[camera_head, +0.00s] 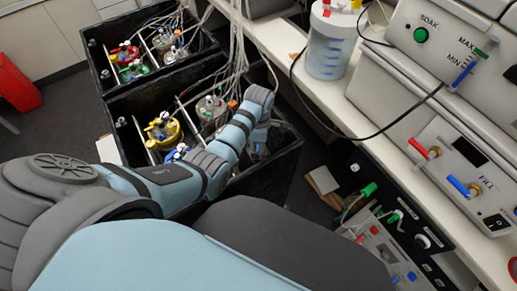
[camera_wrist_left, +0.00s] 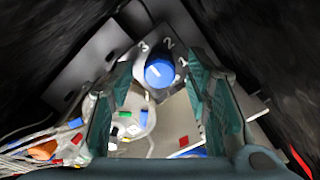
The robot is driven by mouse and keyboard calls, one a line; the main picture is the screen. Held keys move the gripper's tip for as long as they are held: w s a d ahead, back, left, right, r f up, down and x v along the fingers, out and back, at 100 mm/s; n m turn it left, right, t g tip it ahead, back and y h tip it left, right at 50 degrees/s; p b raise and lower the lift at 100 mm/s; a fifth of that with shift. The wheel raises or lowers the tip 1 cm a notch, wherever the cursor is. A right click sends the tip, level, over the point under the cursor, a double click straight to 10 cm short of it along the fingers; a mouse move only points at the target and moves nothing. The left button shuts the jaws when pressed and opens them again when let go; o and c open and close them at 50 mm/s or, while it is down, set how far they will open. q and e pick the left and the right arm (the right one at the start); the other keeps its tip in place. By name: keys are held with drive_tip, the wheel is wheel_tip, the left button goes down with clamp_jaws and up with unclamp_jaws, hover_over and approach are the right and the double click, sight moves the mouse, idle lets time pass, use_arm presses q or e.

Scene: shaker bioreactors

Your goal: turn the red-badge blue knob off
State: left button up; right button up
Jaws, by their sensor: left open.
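In the left wrist view a round blue knob (camera_wrist_left: 160,72) with a short white mark on its face sits on a grey panel. The numbers 3, 2 and 1 are printed around its upper side. My left gripper (camera_wrist_left: 160,88) is open, with one finger on each side of the knob in the picture. I cannot tell whether the fingers touch it. In the head view my left arm reaches into the nearer black box, where its fingers and the knob are hidden. My right gripper is not in view.
Black walls of the nearer box (camera_head: 232,188) close in around my left gripper. Bottles with yellow (camera_head: 163,130) and other coloured caps stand in it. Tubes and cables hang from above. A bench with control units (camera_head: 450,150) runs along the right.

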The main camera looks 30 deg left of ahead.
use_arm(q)
drive_tip(key=shift+w+f, duration=0.15)
drive_tip(key=shift+f, duration=0.4)
drive_tip(key=shift+s+a+r, duration=0.1)
drive_tip(key=shift+s+r, duration=0.05)
drive_tip(key=shift+s, duration=0.05)
drive_tip(key=c, duration=0.7)
clamp_jaws()
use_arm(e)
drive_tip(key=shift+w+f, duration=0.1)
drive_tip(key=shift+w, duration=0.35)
